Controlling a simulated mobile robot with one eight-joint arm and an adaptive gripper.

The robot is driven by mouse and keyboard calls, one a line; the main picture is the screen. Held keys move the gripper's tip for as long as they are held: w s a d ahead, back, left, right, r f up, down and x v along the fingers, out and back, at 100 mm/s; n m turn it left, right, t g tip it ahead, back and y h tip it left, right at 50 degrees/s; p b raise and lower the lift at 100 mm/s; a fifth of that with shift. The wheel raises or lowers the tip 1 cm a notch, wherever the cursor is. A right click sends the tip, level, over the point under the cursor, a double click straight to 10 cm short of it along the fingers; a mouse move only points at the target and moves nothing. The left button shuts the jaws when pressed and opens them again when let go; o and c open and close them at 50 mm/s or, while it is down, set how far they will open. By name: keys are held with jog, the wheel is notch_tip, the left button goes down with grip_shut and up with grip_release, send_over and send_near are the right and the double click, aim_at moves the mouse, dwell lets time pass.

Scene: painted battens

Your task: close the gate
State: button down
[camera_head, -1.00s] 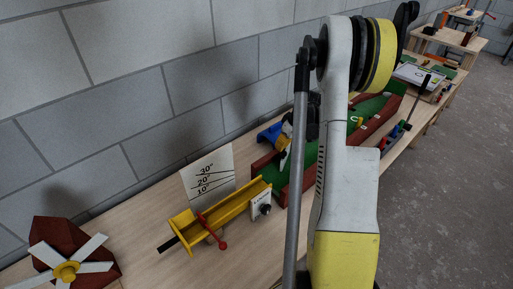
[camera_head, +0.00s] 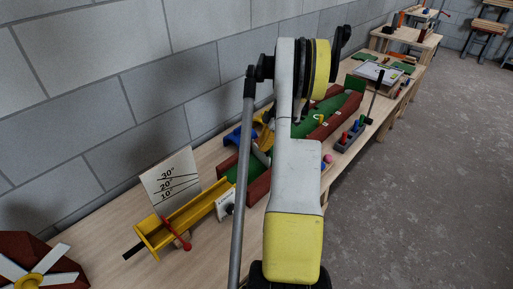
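A yellow trough (camera_head: 198,214) lies on the wooden bench near the wall. A red lever (camera_head: 177,234) with a round knob crosses its near-left part and sticks out over the front side. I cannot tell for sure whether this lever belongs to the gate, or whether the gate is open. A white panel with a black knob (camera_head: 228,208) stands at the trough's right end. My gripper is not in view; my white and yellow arm covers the middle of the picture.
A white board marked 10, 20 and 30 degrees (camera_head: 171,185) stands behind the trough. A white-bladed fan (camera_head: 30,282) is at the lower left. A green lane with red-brown sides (camera_head: 258,187) is partly behind my arm. Open floor (camera_head: 420,190) lies right.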

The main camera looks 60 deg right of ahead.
jog(key=shift+s+d, duration=0.3)
jog(key=shift+d, duration=0.25)
dwell(0.4)
